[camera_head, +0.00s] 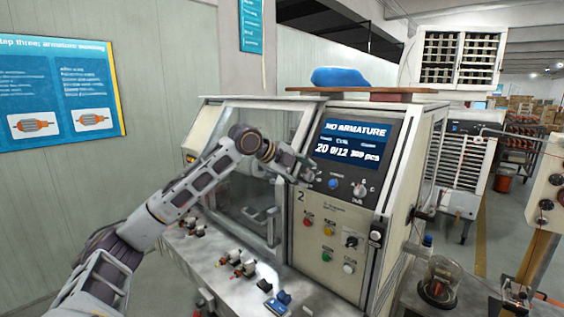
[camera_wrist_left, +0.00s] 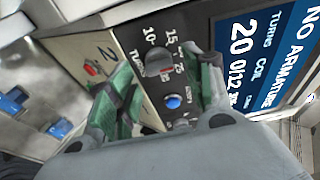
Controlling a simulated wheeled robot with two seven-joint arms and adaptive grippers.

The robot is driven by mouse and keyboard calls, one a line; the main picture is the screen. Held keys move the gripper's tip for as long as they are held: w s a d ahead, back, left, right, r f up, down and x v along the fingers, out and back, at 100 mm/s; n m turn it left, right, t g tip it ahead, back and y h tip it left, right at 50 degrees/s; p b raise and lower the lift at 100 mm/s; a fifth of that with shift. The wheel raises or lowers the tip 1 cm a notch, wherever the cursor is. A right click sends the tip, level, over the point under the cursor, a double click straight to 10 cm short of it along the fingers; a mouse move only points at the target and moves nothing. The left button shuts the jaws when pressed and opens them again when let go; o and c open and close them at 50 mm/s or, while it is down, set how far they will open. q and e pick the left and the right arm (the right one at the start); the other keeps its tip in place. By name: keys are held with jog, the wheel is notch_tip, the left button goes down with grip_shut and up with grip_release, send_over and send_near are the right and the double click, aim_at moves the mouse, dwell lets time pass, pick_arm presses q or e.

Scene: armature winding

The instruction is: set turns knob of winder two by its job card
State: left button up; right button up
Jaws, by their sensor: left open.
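Winder two (camera_head: 348,218) is the pale cabinet marked "2". Its display (camera_head: 352,143) reads "NO ARMATURE", 20 turns and coil 0/12. In the left wrist view, the dark turns knob (camera_wrist_left: 157,60) sits on the panel with a scale including 10, 15 and 25; its exact setting is unclear. My left gripper (camera_head: 299,167) is at the panel, left of the blue button (camera_head: 333,184). In the left wrist view its green-padded fingers (camera_wrist_left: 165,78) are open, with the knob appearing between their tips; contact cannot be told. No job card is readable. My right gripper is out of view.
Another round knob (camera_head: 359,190) is right of the blue button. Coloured buttons (camera_head: 328,231) sit lower on the front. A glass guard (camera_head: 245,170) and a ledge with small clamps (camera_head: 237,263) are at the left. A blue bundle (camera_head: 340,76) lies on top.

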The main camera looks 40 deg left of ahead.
pick_arm(q)
jog(key=v, duration=1)
jog(key=shift+s+r, duration=0.25)
jog(key=shift+s, duration=0.05)
dwell(0.4)
jog(key=shift+a, duration=0.1)
dwell(0.4)
dwell(0.4)
